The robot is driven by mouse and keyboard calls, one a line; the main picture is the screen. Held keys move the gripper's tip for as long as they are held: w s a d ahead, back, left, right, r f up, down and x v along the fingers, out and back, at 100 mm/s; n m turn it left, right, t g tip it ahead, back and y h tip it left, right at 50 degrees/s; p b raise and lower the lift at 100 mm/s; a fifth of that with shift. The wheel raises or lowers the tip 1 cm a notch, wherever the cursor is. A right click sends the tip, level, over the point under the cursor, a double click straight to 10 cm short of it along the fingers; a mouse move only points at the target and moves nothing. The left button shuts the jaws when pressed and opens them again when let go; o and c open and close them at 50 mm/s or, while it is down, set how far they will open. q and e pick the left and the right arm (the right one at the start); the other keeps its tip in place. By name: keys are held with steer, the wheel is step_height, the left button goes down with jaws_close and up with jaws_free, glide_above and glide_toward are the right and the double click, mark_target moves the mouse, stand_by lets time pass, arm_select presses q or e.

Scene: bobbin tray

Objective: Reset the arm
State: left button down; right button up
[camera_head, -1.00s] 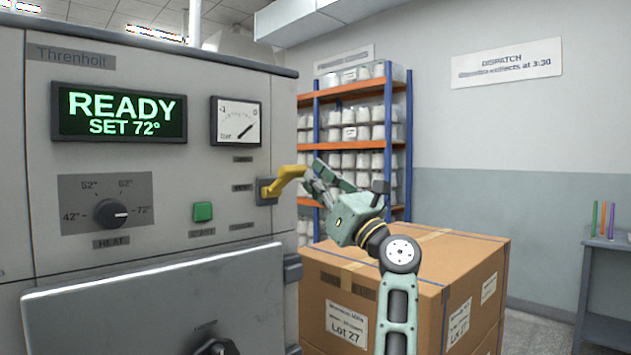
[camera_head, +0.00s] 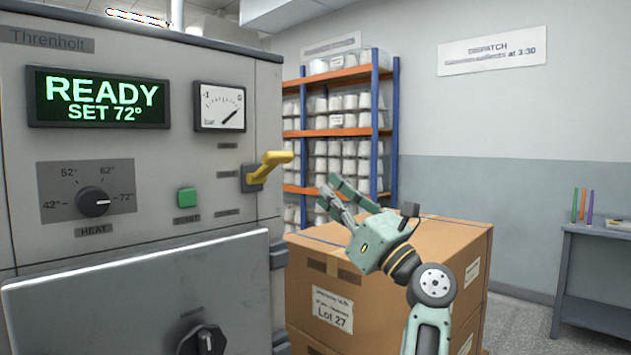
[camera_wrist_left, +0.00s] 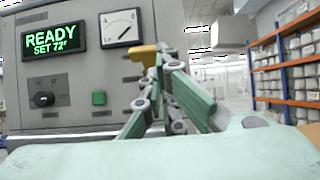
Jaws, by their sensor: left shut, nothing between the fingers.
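My left gripper (camera_head: 330,188) is shut and empty. In the head view it stands in front of the shelf, above the cardboard box, with its fingers pointing up and left. It is apart from the yellow lever (camera_head: 272,163), which sits at the right edge of the machine's front (camera_head: 225,160) and sticks out to the right, tilted slightly up. In the left wrist view the gripper fingers (camera_wrist_left: 162,62) partly overlap the yellow lever (camera_wrist_left: 143,54). My right gripper is not in view.
A large cardboard box (camera_head: 400,255) stands below my left gripper. A blue and orange shelf (camera_head: 345,131) with white bobbins is behind it. A grey side table (camera_head: 597,232) stands at the right. The machine shows READY on its display (camera_head: 98,98).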

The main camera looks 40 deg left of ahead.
arm_select(q)
steer(key=shift+v, duration=0.95)
